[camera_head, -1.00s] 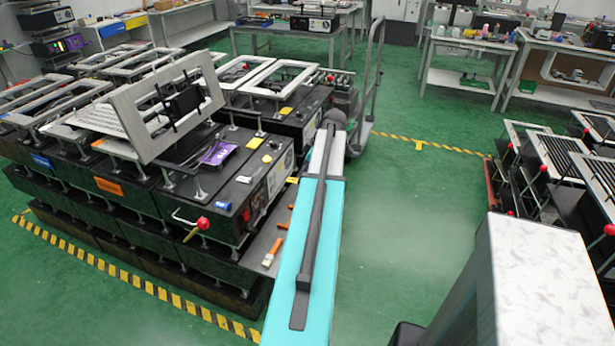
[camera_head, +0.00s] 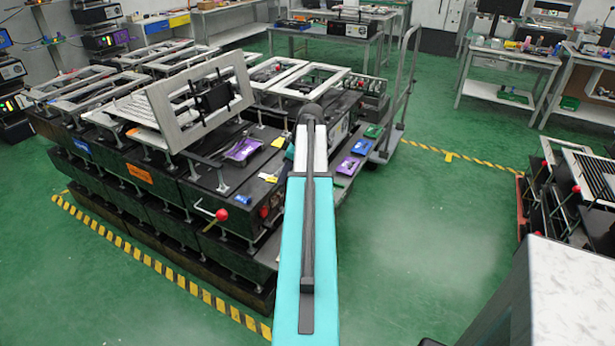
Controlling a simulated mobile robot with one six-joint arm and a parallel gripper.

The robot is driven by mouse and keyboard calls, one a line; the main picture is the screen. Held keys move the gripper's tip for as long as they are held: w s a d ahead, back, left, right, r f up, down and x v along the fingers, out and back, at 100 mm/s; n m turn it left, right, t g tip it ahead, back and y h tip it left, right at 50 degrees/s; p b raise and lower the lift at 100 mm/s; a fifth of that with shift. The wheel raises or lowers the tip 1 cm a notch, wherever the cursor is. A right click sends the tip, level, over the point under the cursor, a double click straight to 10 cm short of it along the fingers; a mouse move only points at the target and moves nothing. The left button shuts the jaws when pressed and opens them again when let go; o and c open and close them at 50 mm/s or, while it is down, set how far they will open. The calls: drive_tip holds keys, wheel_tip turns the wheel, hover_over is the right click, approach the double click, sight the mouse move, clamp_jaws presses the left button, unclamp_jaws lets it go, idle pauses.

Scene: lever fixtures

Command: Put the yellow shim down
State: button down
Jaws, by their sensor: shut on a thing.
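My gripper is not visible; my own teal and grey arm runs up the middle of the view and hides what lies behind its far end. No yellow shim can be made out in a grip. A small flat yellow piece (camera_head: 279,142) lies on top of a black box, just left of my arm. I cannot tell whether it is a shim or a label. A red ball-ended lever (camera_head: 221,214) sticks out from the front of the black boxes (camera_head: 205,190).
A purple tray (camera_head: 243,149) and a tilted grey frame (camera_head: 205,100) sit on the boxes. More lever fixtures (camera_head: 580,170) stand at right. Green floor between is clear.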

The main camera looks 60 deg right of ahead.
drive_tip(key=w+a+r+n+y, duration=0.1)
drive_tip(key=w+a+r+n, duration=0.15)
drive_tip(key=w+a, duration=1)
drive_tip(key=w+a+r+n+y, duration=0.15)
drive_tip(key=w+a+r, duration=0.25)
drive_tip(key=w+a, duration=0.8)
drive_tip(key=s+a+r+m+h, duration=0.1)
drive_tip(key=a+r+m, duration=0.1)
drive_tip(key=a, duration=0.9)
drive_tip(key=s+a+r+m+h, duration=0.1)
drive_tip(key=a+r+m, duration=0.1)
drive_tip(key=a, duration=1)
drive_tip(key=a+r+m+h, duration=0.1)
drive_tip(key=a+r+m, duration=0.1)
drive_tip(key=a, duration=0.9)
drive_tip(key=shift+s+a+r+m+h, duration=0.3)
drive_tip(key=shift+s+r+m+h, duration=0.1)
drive_tip(key=shift+m, duration=0.2)
